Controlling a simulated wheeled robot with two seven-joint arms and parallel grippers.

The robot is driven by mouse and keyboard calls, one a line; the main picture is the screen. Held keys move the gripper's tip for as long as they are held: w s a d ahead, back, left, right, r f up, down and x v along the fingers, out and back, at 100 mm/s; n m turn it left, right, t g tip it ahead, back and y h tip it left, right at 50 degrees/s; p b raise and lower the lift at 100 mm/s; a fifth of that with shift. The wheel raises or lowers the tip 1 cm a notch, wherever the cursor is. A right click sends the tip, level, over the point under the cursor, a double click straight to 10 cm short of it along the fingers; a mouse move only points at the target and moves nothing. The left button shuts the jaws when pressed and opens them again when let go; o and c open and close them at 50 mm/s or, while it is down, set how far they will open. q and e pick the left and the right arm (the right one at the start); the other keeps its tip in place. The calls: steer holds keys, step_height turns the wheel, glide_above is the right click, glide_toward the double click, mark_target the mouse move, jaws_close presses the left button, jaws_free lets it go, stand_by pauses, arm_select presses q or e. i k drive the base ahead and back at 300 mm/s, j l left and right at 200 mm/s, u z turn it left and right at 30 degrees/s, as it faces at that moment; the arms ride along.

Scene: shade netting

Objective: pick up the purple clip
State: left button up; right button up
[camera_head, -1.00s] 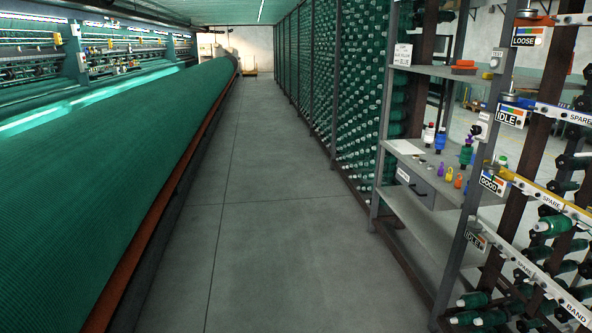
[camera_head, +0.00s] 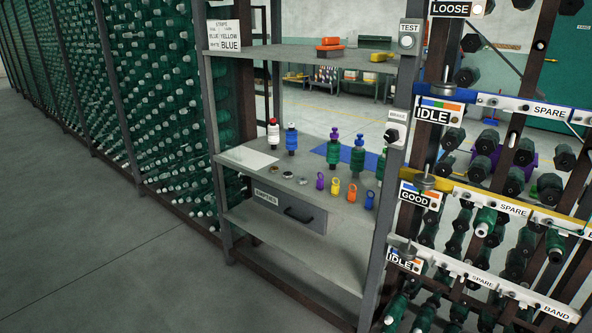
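The purple clip (camera_head: 320,181) is small and stands on the grey shelf top (camera_head: 240,176), at the left end of a short row of clips. A yellow clip (camera_head: 335,187) is just right of it, then an orange clip (camera_head: 352,193) and a blue clip (camera_head: 369,200). A green spool with a purple top (camera_head: 333,152) stands behind the purple clip. Neither of my grippers is in view.
Red-topped and blue spools (camera_head: 291,139) stand behind the clips. Small round metal pieces (camera_head: 275,180) lie to the left. A drawer (camera_head: 290,207) is below and an upper shelf (camera_head: 300,54) above. A post (camera_head: 395,160) bounds the right side. Open floor (camera_head: 100,235) lies left.

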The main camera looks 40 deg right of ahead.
mark_target(320, 181)
steer(key=i+z, duration=0.4)
steer(key=i+j+z, duration=0.1)
steer(key=i+z, duration=0.35)
steer(key=i, duration=0.2)
steer(key=i+j+z, duration=0.85)
steer(key=i+l, duration=0.05)
steer(key=i, duration=0.05)
